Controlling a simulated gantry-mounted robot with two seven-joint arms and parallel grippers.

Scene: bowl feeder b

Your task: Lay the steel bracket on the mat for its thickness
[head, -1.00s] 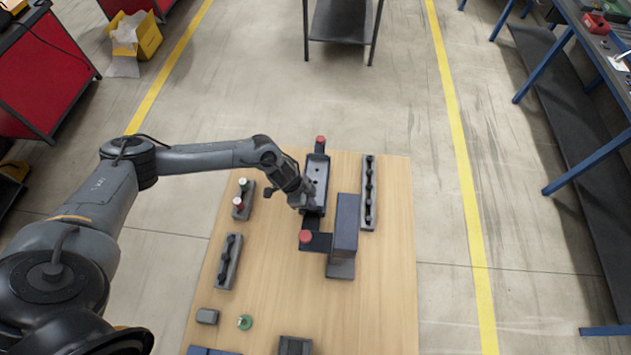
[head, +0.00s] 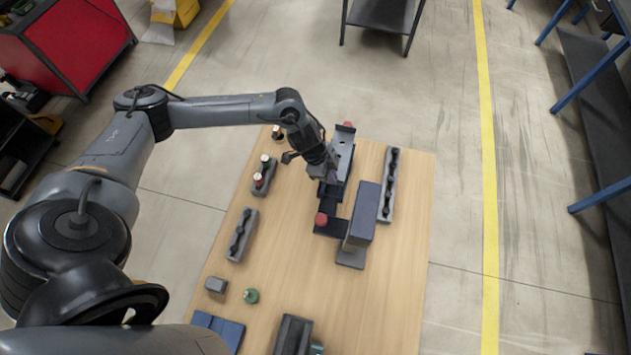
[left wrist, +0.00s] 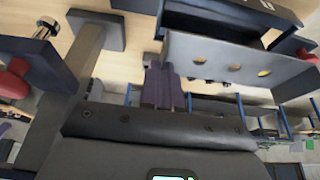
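A grey plate with a row of round holes, which looks like the steel bracket (left wrist: 235,62), stands close in front of my gripper in the left wrist view. In the head view, a pale holed piece (head: 343,150) shows in the dark tray by the gripper. My left gripper (head: 332,174) points down at the tray's near end. In the left wrist view its dark fingers (left wrist: 162,86) appear close together, beside the plate. I cannot tell whether they grip anything. A flat dark blue piece, possibly the mat (head: 220,328), lies at the table's near left. My right gripper is not seen.
A tall blue-grey block (head: 364,213) with a red-knobbed arm (head: 320,219) stands just right of the gripper. Dark-slotted racks stand at right (head: 389,185) and left (head: 242,235). A small grey block (head: 215,285) and green piece (head: 250,296) lie near left. The wooden table's near right is clear.

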